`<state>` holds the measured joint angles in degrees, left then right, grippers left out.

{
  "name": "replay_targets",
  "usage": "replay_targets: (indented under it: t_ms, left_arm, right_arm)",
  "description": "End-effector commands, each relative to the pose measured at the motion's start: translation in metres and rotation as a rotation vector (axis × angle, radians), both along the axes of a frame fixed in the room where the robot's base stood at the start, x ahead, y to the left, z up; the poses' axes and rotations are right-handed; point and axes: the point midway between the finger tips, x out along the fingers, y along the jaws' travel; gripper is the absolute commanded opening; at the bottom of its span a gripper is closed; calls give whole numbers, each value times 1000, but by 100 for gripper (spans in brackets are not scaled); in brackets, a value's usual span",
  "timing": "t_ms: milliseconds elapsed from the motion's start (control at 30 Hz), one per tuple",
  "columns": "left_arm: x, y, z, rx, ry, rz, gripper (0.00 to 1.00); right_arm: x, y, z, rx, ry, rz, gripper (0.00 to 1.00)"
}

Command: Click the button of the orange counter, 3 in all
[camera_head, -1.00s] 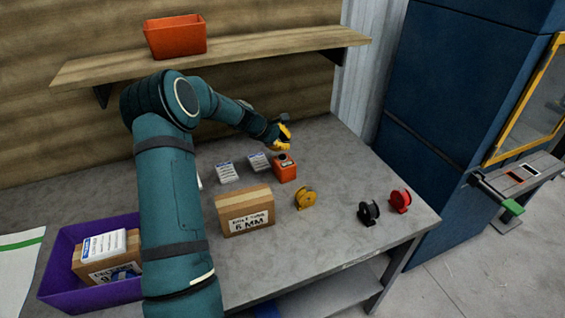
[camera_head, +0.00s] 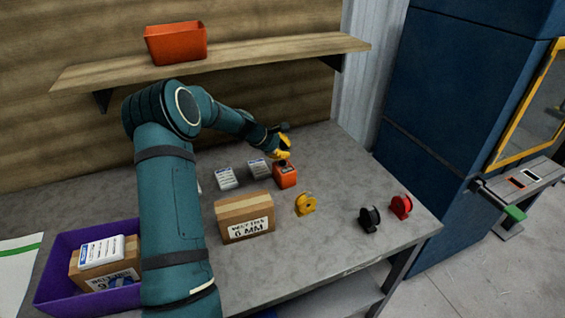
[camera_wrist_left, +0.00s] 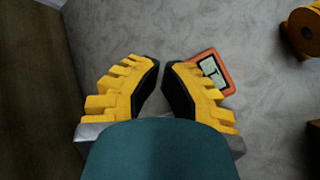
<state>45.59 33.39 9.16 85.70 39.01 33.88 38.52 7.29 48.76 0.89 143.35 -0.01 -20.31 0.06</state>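The orange counter (camera_head: 286,178) stands on the grey workbench in the head view. In the left wrist view the counter (camera_wrist_left: 222,78) shows an orange rim and a pale display, partly behind the right-hand finger. My left gripper (camera_head: 284,160) is just above the counter's top in the head view, its tips at or very close to it; I cannot tell if they touch. In the wrist view the black fingertips of this gripper (camera_wrist_left: 162,65) come together with nothing between them. The counter's button is hidden. My right gripper is not in view.
White labelled packs (camera_head: 227,179) and a cardboard box (camera_head: 245,219) lie left of the counter. Yellow (camera_head: 306,204), black (camera_head: 369,218) and red (camera_head: 401,206) spools stand to the right. A purple bin (camera_head: 98,300) is at the left; an orange bin (camera_head: 177,43) is on the shelf.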

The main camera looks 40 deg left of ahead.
Motion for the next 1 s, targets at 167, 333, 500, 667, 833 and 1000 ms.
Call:
replay_targets:
  t_ms: [167, 333, 500, 667, 833, 1000]
  left_arm:
    - [0, 0, 0, 0, 0, 0, 0]
    - [0, 0, 0, 0, 0, 0, 0]
    - [0, 0, 0, 0, 0, 0, 0]
    - [0, 0, -4, 0, 0, 0, 0]
    - [0, 0, -9, 0, 1, -1, 0]
    - [0, 0, -9, 0, 0, 0, 0]
  right_arm:
    - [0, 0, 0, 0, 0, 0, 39]
    - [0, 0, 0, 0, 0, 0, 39]
    - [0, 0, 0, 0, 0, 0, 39]
    - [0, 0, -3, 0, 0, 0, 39]
    - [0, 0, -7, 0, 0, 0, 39]
    - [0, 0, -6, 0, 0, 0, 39]
